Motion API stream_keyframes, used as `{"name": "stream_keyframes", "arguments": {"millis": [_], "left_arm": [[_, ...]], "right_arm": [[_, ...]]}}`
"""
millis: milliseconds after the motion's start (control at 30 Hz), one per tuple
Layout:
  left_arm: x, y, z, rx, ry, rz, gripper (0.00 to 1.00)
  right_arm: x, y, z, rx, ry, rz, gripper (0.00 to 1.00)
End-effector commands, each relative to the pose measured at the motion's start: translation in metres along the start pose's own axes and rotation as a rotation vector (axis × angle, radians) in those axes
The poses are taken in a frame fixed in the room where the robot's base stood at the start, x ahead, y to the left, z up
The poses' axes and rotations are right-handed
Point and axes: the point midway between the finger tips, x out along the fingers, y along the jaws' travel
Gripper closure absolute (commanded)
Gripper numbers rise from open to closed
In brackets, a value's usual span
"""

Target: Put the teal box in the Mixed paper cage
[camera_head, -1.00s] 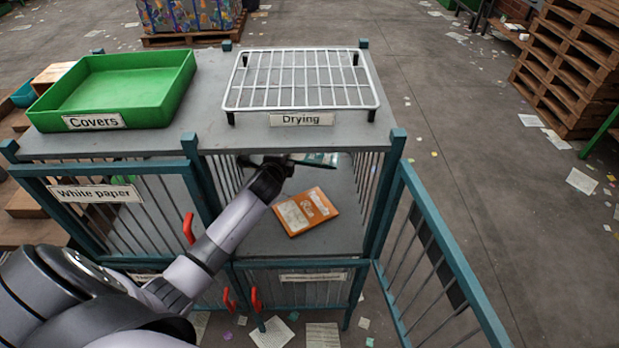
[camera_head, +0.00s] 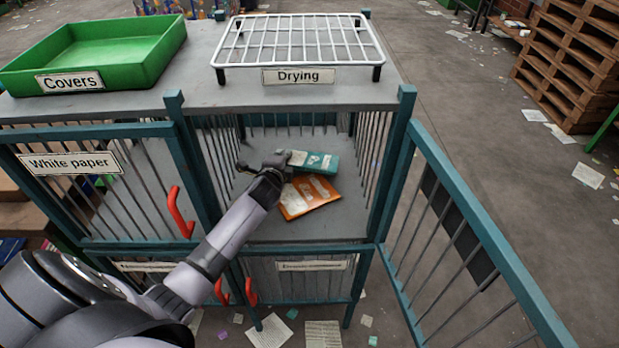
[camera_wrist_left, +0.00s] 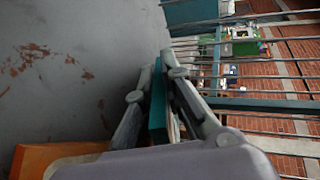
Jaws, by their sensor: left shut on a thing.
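The teal box (camera_head: 314,161) is inside the upper right cage compartment, whose barred door (camera_head: 465,215) stands open to the right. My left gripper (camera_head: 276,163) is shut on the teal box, which also shows edge-on between the fingers in the left wrist view (camera_wrist_left: 158,110). An orange book or box (camera_head: 309,197) lies on the compartment floor, just in front of the teal box. I cannot tell whether the teal box touches the floor or the orange item. No label for Mixed paper is readable. My right gripper is not in view.
A green Covers tray (camera_head: 92,90) and a white Drying rack (camera_head: 297,73) stand on the cage top. The White paper door (camera_head: 95,190) on the left is shut. Lower doors with red handles (camera_head: 251,291) are shut. Pallets (camera_head: 570,70) stand far right.

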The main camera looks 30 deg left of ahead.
Motion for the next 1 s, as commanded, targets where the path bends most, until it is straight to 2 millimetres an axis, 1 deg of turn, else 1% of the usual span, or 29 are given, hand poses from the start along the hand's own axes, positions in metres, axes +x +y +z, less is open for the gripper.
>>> {"name": "stream_keyframes", "arguments": {"millis": [33, 267, 300, 500, 800, 867, 1000], "left_arm": [[0.001, 0.002, 0.000, 0.000, 0.001, -0.001, 1.00], [0.001, 0.002, -0.001, -0.001, 0.001, -0.001, 1.00], [0.001, 0.002, -0.001, -0.001, 0.001, -0.001, 0.91], [0.001, 0.002, -0.001, -0.001, 0.001, -0.001, 0.78], [-0.001, 0.001, -0.001, -0.001, 0.001, -0.001, 0.78], [-0.006, 0.000, -0.001, -0.001, 0.002, 0.000, 0.78], [-0.023, -0.002, -0.001, -0.001, 0.003, 0.001, 0.78]], "right_arm": [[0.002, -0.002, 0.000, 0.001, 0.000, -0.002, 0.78], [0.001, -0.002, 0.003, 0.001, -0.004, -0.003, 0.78], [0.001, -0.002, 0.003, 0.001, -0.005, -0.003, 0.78], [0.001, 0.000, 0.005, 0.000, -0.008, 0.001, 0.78], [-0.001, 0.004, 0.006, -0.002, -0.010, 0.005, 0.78], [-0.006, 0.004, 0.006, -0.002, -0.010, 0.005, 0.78], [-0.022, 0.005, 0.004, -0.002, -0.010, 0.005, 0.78]]}}
